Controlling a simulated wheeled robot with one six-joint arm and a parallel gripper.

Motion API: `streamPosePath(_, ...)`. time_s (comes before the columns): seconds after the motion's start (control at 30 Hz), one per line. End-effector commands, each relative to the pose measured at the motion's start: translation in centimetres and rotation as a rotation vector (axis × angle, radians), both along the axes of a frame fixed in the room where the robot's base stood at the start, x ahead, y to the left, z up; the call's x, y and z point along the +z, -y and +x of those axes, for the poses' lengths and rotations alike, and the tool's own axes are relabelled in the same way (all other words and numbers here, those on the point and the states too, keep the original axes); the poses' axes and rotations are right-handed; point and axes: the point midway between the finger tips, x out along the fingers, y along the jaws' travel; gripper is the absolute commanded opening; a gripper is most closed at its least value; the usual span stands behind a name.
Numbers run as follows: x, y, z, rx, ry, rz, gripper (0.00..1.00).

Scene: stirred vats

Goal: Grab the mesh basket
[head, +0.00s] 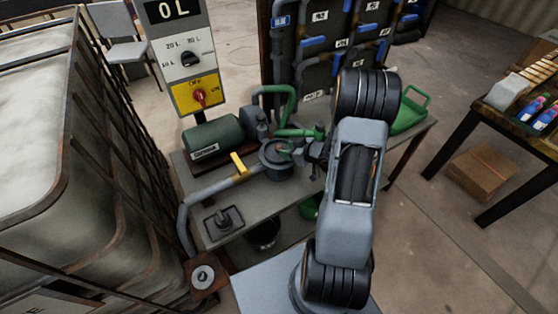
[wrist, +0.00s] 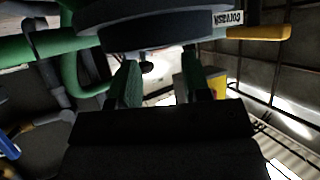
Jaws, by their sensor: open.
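I cannot make out the mesh basket in either view. A round dark strainer pot (head: 277,160) stands on the grey bench, joined to pipework; its inside is not clearly visible. My gripper (head: 290,151) is at the pot's right side, close to its top, partly hidden by my arm. In the wrist view my gripper (wrist: 162,72) shows two green fingers spread apart with nothing clearly held between them. A large dark round body (wrist: 150,28) fills the top of that view, just past the fingertips. I cannot tell whether the fingers touch it.
A yellow valve handle (head: 238,163) and a green motor (head: 214,136) are left of the pot. A control box (head: 190,65) stands behind. A caged tank (head: 60,150) blocks the left.

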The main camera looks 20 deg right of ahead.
Motion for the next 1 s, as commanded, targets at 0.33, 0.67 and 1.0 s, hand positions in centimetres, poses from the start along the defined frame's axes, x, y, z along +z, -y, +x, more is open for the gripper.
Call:
streamPosePath(0.33, -1.7, -1.5, 3.1, 0.002, -0.002, -0.001, 0.44)
streamPosePath(0.67, -2.4, -2.1, 4.3, 0.0, 0.0, -0.001, 0.44)
streamPosePath(1.0, -2.3, -2.1, 4.3, 0.0, 0.0, -0.002, 0.23)
